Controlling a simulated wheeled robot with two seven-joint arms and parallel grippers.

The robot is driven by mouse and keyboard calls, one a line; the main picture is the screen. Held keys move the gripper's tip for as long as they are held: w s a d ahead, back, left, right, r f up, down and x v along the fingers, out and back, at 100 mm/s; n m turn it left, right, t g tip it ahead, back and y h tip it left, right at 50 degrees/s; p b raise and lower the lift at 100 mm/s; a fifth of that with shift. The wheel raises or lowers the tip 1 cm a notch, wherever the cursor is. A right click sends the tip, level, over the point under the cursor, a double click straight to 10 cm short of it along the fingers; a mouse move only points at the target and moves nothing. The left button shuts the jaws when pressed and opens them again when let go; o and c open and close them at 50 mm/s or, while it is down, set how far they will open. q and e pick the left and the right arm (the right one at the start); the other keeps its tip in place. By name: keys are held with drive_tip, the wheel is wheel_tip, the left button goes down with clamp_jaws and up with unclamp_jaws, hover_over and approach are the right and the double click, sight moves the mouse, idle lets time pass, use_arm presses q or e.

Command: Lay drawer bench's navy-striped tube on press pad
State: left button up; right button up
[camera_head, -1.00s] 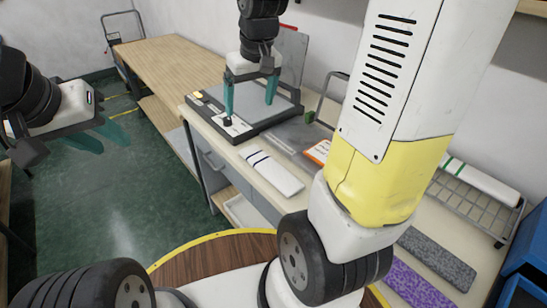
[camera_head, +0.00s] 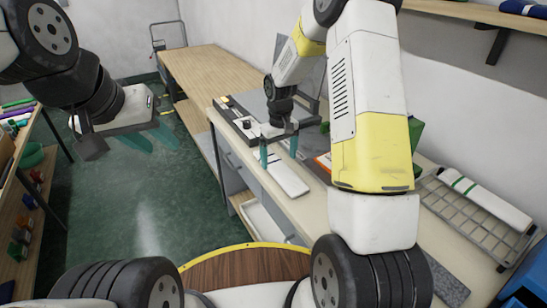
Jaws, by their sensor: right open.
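The navy-striped tube (camera_head: 288,181), a flat white knitted piece, lies on the drawer bench (camera_head: 318,212). Its far end, where the navy stripes showed earlier, is now largely hidden by my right gripper. My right gripper (camera_head: 279,151) is open and empty, pointing down with its teal fingers apart just above the tube's far end; I cannot tell whether they touch it. My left gripper (camera_head: 150,138) is open and empty over the floor at the left.
A green-striped white tube (camera_head: 487,200) lies on a wire rack (camera_head: 458,215) at the right. A blue bin (camera_head: 525,285) stands in the right corner. A shelf unit (camera_head: 30,190) with coloured items is at the far left.

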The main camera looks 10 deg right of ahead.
sight(278, 167)
wheel_tip(278, 167, down, 4)
drive_tip(key=shift+a+r, duration=0.1)
drive_tip(key=shift+r, duration=0.15)
drive_tip(key=shift+w, duration=0.1)
drive_tip(key=c, duration=1.4)
